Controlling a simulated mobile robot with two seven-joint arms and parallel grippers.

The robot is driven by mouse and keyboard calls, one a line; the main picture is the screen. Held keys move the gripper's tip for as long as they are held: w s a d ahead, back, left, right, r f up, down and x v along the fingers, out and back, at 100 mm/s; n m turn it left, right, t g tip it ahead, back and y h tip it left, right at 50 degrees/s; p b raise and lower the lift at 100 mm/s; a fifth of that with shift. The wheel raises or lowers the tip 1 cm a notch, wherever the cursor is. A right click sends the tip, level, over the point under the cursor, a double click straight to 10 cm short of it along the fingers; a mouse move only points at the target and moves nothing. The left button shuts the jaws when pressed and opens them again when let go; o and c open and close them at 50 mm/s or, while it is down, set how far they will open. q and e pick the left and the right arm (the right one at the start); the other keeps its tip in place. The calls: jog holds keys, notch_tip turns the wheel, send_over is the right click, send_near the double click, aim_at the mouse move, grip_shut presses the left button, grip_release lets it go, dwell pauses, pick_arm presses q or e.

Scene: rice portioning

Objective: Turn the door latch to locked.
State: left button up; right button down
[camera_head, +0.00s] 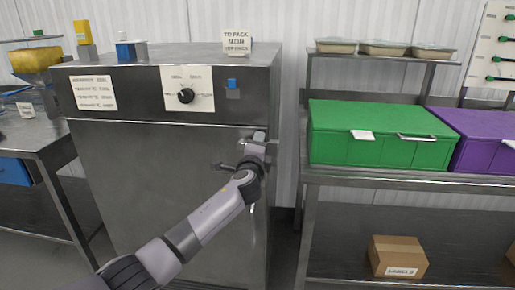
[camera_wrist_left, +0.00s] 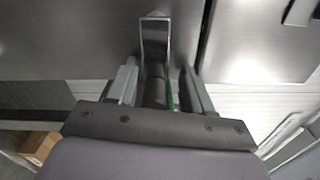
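The steel cabinet door (camera_head: 165,190) is closed beneath the control panel. The door latch (camera_wrist_left: 155,45) is a metal piece with a dark cylindrical part, seen upright between my fingers in the left wrist view. My left gripper (camera_head: 252,155) is at the door's upper right edge. In the left wrist view its fingers (camera_wrist_left: 160,88) stand on either side of the latch, with gaps showing, so it is open around it. In the head view my gripper and wrist hide most of the latch. My right gripper is not in view.
The control panel carries a black knob (camera_head: 186,96) and a blue square (camera_head: 232,84). A steel rack with a green box (camera_head: 375,135) and a purple box (camera_head: 480,140) stands to the right, across a narrow gap. A cardboard box (camera_head: 397,256) sits on its lower shelf.

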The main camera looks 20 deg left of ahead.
pick_arm(q)
jog(key=shift+s+d+f, duration=0.1)
jog(key=shift+f, duration=0.1)
jog(key=v, duration=0.7)
jog(key=shift+p, duration=0.35)
dwell(0.3)
